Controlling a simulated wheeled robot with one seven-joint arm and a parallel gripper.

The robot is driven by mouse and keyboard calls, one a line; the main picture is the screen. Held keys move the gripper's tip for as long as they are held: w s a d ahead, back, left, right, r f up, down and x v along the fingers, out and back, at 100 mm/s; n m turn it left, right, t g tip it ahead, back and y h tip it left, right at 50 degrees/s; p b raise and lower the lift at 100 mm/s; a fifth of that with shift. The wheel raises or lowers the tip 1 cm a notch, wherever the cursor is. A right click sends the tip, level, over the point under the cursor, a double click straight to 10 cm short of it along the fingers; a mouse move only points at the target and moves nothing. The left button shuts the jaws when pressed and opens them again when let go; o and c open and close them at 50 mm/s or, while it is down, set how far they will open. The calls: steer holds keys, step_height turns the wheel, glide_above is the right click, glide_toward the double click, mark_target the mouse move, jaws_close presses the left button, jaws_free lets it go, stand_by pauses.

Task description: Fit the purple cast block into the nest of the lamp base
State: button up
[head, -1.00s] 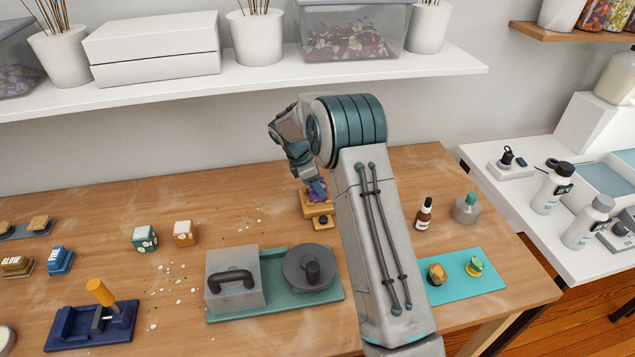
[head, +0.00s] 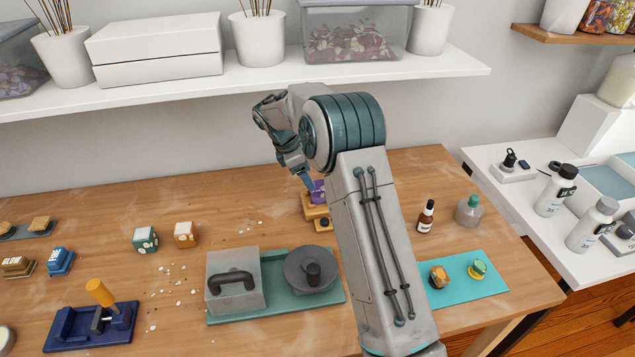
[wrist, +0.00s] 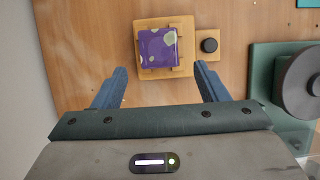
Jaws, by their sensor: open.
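The purple cast block (wrist: 158,47), with pale spots, sits on the wooden lamp base (wrist: 180,73) in the wrist view. It lies within the base's square outline and looks slightly turned against it; whether it is fully seated I cannot tell. In the head view the purple block (head: 318,190) shows on the lamp base (head: 316,212), partly hidden by my arm. My gripper (wrist: 158,80) is open, its two blue fingers apart on either side of the base's near edge and holding nothing. In the head view my gripper (head: 308,183) is beside the block.
A dark round knob (wrist: 209,45) is on the base's side extension. A green tray (head: 275,310) with a grey handled block and a dark disc stands in front. Two small cubes (head: 145,239) are to the left. A dropper bottle (head: 425,216) and turquoise mat (head: 465,279) are to the right.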

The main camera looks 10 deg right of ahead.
steer(key=a, duration=1)
steer(key=shift+a+f+b, duration=0.2)
steer(key=shift+a+b, duration=0.05)
steer(key=shift+b, duration=0.15)
